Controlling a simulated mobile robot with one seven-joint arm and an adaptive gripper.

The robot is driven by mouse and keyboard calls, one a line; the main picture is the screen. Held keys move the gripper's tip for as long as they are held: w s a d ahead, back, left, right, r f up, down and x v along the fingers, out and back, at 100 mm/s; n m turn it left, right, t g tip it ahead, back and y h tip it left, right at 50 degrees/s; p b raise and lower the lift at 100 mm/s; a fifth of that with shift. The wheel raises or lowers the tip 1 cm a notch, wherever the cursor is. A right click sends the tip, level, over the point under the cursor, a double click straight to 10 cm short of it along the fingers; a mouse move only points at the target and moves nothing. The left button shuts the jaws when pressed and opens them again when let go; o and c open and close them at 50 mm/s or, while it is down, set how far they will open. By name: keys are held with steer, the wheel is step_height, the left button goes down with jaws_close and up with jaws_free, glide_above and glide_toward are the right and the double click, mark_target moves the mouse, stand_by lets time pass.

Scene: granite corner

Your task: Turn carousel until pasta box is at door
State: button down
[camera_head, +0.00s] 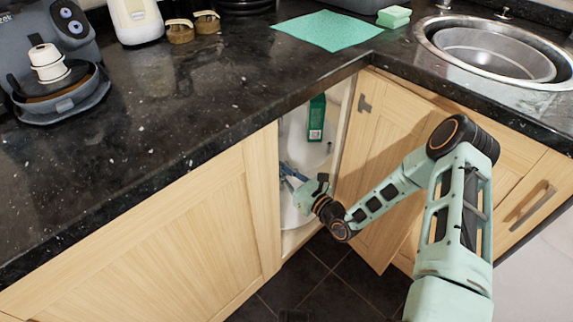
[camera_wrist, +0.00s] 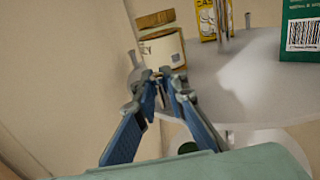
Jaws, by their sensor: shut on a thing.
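The carousel (camera_wrist: 245,95) is a pale round shelf inside the open corner cabinet; its edge also shows in the head view (camera_head: 292,213). My gripper (camera_head: 287,171) reaches in through the doorway. In the wrist view its blue fingers (camera_wrist: 160,84) close together at the near rim, on what looks like a small grey peg, mostly hidden between the tips. A green box with a barcode (camera_wrist: 302,35) stands on the carousel at the right; it shows in the head view (camera_head: 317,118) too. A yellow box (camera_wrist: 207,20) stands farther back. I cannot read which is the pasta box.
A cream canister with a wooden lid (camera_wrist: 163,48) stands just behind the fingertips. A grey post (camera_wrist: 225,22) rises behind. The cabinet wall (camera_wrist: 65,75) is close on the left.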

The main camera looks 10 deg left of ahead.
steer(key=shift+s+a+f+p, duration=0.1)
steer(key=shift+s+a+p, duration=0.05)
steer(key=shift+a, duration=0.45)
steer(key=shift+s+a+p, duration=0.15)
steer(key=shift+a, duration=0.55)
steer(key=c, duration=2)
jaws_free()
steer(key=shift+d, duration=0.2)
steer(key=shift+s+d, duration=0.15)
steer(key=shift+d, duration=0.1)
steer(key=v, duration=1.1)
steer(key=shift+s, duration=0.15)
